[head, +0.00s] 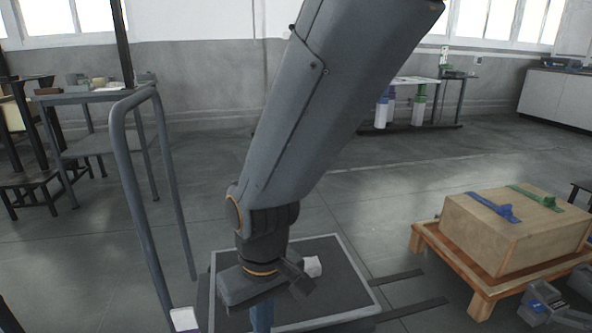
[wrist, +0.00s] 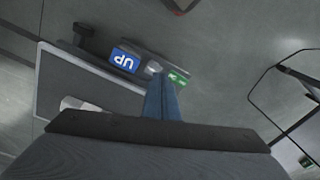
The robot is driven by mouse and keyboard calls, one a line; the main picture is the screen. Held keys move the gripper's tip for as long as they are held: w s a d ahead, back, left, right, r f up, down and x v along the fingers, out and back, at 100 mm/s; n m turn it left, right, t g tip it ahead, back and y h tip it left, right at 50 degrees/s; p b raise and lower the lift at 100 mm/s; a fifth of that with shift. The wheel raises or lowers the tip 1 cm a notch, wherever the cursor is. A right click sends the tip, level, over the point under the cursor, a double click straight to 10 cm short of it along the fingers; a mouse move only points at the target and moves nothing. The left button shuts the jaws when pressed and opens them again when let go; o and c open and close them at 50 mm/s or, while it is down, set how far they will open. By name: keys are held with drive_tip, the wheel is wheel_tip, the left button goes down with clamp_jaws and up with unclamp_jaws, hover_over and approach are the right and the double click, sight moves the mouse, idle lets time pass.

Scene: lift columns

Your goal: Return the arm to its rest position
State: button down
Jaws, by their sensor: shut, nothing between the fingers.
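My arm reaches down through the middle of the head view, bent at the wrist. My gripper (head: 261,318) is low, over a dark platform with a pale rim (head: 362,262). Its blue fingers are shut together with nothing between them, and they also show in the wrist view (wrist: 161,90). In the wrist view the fingertips appear beside a panel with a blue UP button (wrist: 127,60) and a green label (wrist: 178,77). I cannot tell whether they touch it.
A small white object (head: 312,266) lies on the platform. A grey rail (head: 150,200) rises at left. At right, a wooden crate (head: 515,228) with blue and green straps sits on a pallet (head: 450,262). A table (head: 95,97) stands back left. Open floor lies behind.

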drive_tip(key=s+d+r, duration=0.5)
drive_tip(key=s+r, duration=0.1)
drive_tip(key=d+r+m+p, duration=0.3)
drive_tip(key=d+r+p, duration=0.7)
drive_tip(key=r+p, duration=0.3)
drive_tip(key=d+r+m+p, duration=0.4)
drive_tip(key=d+r+p, duration=0.6)
drive_tip(key=p, duration=0.7)
wheel_tip(320, 180, up, 3)
drive_tip(key=shift+s+f+h, duration=0.15)
drive_tip(key=shift+s+h, duration=0.05)
drive_tip(key=shift+h, duration=0.2)
